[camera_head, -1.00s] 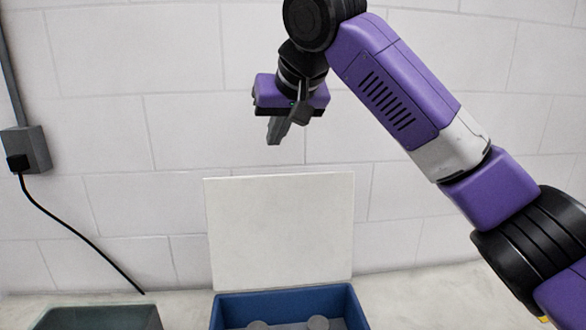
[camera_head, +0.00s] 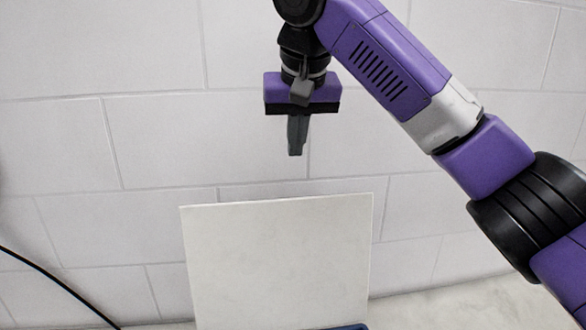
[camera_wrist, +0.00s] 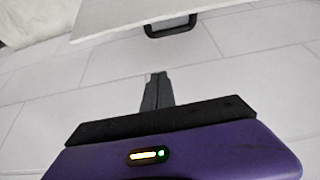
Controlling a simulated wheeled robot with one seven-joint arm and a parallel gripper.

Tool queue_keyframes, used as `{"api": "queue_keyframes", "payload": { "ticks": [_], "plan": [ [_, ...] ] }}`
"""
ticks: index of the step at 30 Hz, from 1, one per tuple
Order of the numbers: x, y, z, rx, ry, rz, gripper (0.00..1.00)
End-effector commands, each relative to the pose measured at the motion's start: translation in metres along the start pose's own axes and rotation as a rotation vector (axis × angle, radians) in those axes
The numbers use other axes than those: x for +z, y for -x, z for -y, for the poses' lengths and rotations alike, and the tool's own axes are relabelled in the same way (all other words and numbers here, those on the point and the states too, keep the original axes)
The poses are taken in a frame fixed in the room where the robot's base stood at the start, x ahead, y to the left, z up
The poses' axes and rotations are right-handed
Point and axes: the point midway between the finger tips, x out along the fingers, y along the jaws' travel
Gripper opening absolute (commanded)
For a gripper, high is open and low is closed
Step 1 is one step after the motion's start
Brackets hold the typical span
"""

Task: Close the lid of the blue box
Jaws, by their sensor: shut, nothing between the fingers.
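The white lid (camera_head: 280,262) of the blue box stands open and nearly upright in the head view. Only a thin strip of the blue box (camera_head: 350,327) shows at the bottom edge; the rest is out of frame. My gripper (camera_head: 296,153) points down above the lid's top edge, apart from it, with its fingers shut and empty. In the wrist view my gripper (camera_wrist: 156,76) is also shut. The lid's white panel (camera_wrist: 140,14) shows at the top there, with a dark handle (camera_wrist: 171,27) at its edge, clear of the fingertips.
A white block wall (camera_head: 110,150) stands behind the lid. A black cable (camera_head: 50,280) hangs at the lower left. The pale counter (camera_head: 450,305) is bare to the right of the lid. The space around my gripper is clear.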

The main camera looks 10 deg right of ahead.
Motion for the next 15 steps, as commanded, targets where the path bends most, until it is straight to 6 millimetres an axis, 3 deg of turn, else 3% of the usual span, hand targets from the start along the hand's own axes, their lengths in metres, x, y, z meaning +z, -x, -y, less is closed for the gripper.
{"api": "queue_keyframes", "payload": {
  "ticks": [5,15],
  "plan": [
    [0.0,-0.021,-0.001,0.002,-0.001,0.003,0.0],
    [0.0,-0.088,-0.001,0.002,-0.001,0.003,0.0]
  ]
}}
